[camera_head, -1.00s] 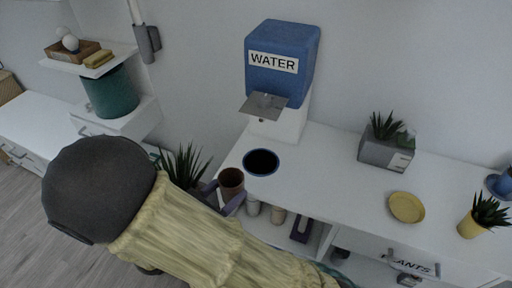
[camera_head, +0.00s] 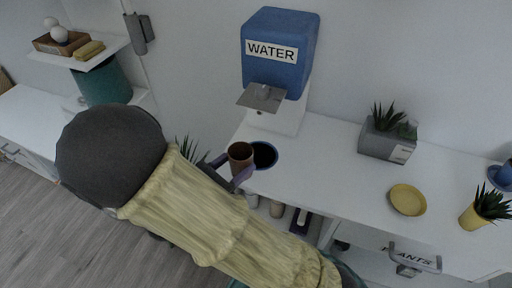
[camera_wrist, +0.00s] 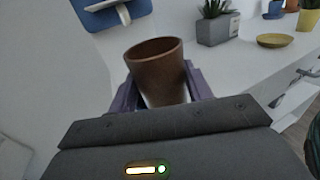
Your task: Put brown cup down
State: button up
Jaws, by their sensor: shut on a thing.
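The brown cup (camera_head: 240,154) is held upright by my gripper (camera_head: 228,172) at the left end of the white desk. In the head view it overlaps the left edge of a dark round plate with a blue rim (camera_head: 265,155). In the wrist view the brown cup (camera_wrist: 158,74) stands between the two purple fingers of my gripper (camera_wrist: 160,92), which are shut on it. The cup's height above the desk is hard to tell. My arm hides part of the desk's left front.
A blue water dispenser (camera_head: 277,50) with a metal tray stands behind the cup. To the right are a grey planter (camera_head: 387,143), a yellow plate (camera_head: 407,199) and a yellow plant pot (camera_head: 474,218). Desk surface (camera_head: 335,165) between them is clear. Items stand on a shelf below.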

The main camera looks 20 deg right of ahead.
jog(key=w+d+f, duration=0.1)
jog(key=w+d, duration=0.1)
jog(key=w, duration=0.1)
jog(key=w+d+f+b, duration=0.1)
jog(key=w+d, duration=0.2)
jog(key=w+d+f, duration=0.1)
jog(key=w+d, duration=0.1)
jog(key=w, duration=0.2)
jog(key=shift+d+b, duration=0.2)
jog(key=shift+b, duration=0.1)
jog(key=f, duration=0.2)
jog(key=f+b, duration=0.1)
jog(key=f, duration=0.1)
jog(key=shift+w+d, duration=0.1)
jog(key=shift+w, duration=0.1)
jog(key=shift+f, duration=0.15)
jog(key=o, duration=1.2)
jog(key=shift+c, duration=0.2)
